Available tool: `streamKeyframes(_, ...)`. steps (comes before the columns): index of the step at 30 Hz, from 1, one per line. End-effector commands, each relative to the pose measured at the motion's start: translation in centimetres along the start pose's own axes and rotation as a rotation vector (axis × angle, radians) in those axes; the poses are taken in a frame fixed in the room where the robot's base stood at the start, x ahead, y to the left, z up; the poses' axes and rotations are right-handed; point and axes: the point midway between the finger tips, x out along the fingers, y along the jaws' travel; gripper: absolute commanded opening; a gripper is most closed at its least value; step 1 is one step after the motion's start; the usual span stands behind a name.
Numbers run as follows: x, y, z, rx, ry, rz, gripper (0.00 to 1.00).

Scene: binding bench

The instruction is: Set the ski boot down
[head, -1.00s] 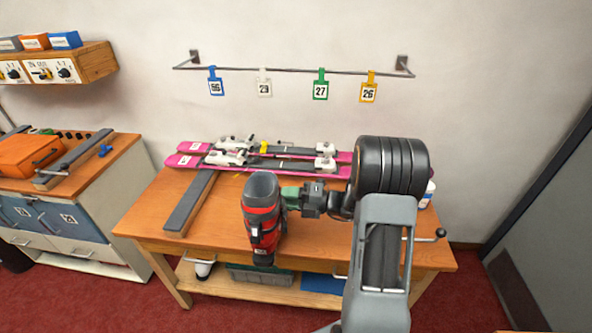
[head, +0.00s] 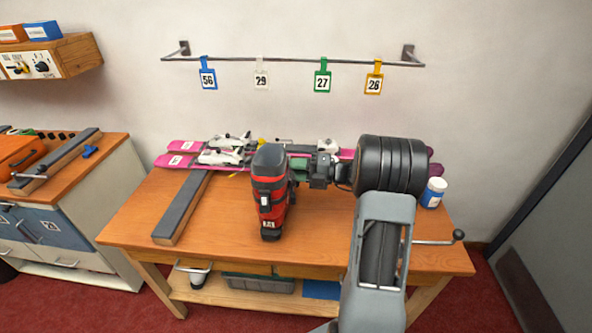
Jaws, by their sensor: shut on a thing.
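The ski boot (head: 268,195), black and red, stands upright over the middle of the wooden bench (head: 330,230), with its toe toward the near edge. My gripper (head: 297,170) is at the right side of the boot's upper part and is shut on it. The fingertips are partly hidden by the boot. I cannot tell whether the sole touches the bench top or hangs just above it.
Pink skis (head: 190,160) with white bindings lie along the back of the bench, behind the boot. A grey-topped bar (head: 182,210) lies to the left. Numbered tags (head: 322,80) hang from a wall rail.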

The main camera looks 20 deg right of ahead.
Motion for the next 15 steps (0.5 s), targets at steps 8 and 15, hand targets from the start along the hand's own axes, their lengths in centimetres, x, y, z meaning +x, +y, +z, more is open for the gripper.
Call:
streamKeyframes(8,-0.5,-0.3,1.2,-0.004,0.002,0.003,0.00)
streamKeyframes(15,-0.5,-1.0,1.2,-0.005,0.000,0.004,0.00)
